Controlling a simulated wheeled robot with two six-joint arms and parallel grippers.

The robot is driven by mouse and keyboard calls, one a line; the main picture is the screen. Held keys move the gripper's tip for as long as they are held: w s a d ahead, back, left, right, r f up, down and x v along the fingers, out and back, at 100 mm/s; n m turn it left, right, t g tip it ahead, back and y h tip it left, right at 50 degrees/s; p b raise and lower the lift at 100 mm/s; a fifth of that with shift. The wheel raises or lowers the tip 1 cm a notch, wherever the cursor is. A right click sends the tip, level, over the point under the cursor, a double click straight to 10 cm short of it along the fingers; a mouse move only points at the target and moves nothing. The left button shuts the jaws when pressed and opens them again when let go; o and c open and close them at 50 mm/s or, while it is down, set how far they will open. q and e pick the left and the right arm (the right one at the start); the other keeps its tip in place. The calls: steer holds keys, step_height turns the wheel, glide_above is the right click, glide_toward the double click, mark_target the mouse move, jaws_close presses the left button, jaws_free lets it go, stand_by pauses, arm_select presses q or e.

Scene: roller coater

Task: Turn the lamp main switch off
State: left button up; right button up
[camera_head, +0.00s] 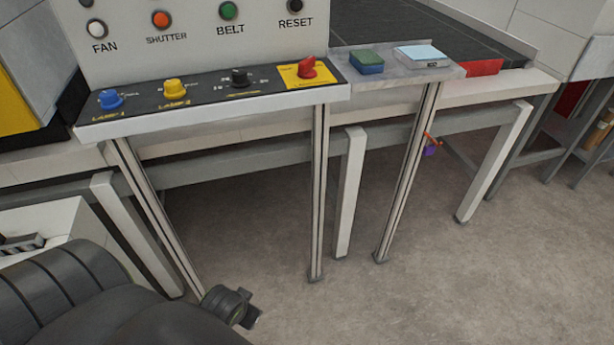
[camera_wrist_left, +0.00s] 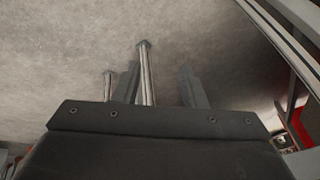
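A red rotary knob (camera_head: 307,68) sits on a yellow plate at the right end of the sloped black control panel (camera_head: 210,92); it looks like the lamp main switch, but its label is too small to read surely. My left arm comes in at the lower left of the head view, well below the panel and apart from it. In the left wrist view my left gripper (camera_wrist_left: 159,68) has its two fingers spread, with nothing held between them; the floor and metal legs show beyond. My right gripper is in neither view.
A blue knob (camera_head: 110,99), a yellow knob (camera_head: 175,89) and a black knob (camera_head: 240,77) share the panel. Buttons marked FAN, SHUTTER, BELT and RESET are above. A shelf to the right holds a green-and-blue block (camera_head: 366,62) and a light blue pad (camera_head: 421,54). Metal legs stand below.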

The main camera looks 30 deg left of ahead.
arm_select(q)
steer(key=w+a+r+t+y+b, duration=0.1)
steer(key=w+a+r+t+b, duration=0.1)
steer(key=w+a+r+b, duration=0.3)
steer(key=t+h, duration=0.1)
steer(key=t, duration=1.1)
glide_toward(301, 69)
steer(key=shift+h, duration=0.4)
steer(key=w, duration=0.3)
steer(key=w+p, duration=0.1)
steer(key=w, duration=0.3)
steer(key=w+a, duration=0.1)
steer(key=w, duration=0.3)
steer(key=shift+w+a+f, duration=0.1)
steer(key=shift+w, duration=0.1)
steer(key=shift+c, duration=0.2)
jaws_close()
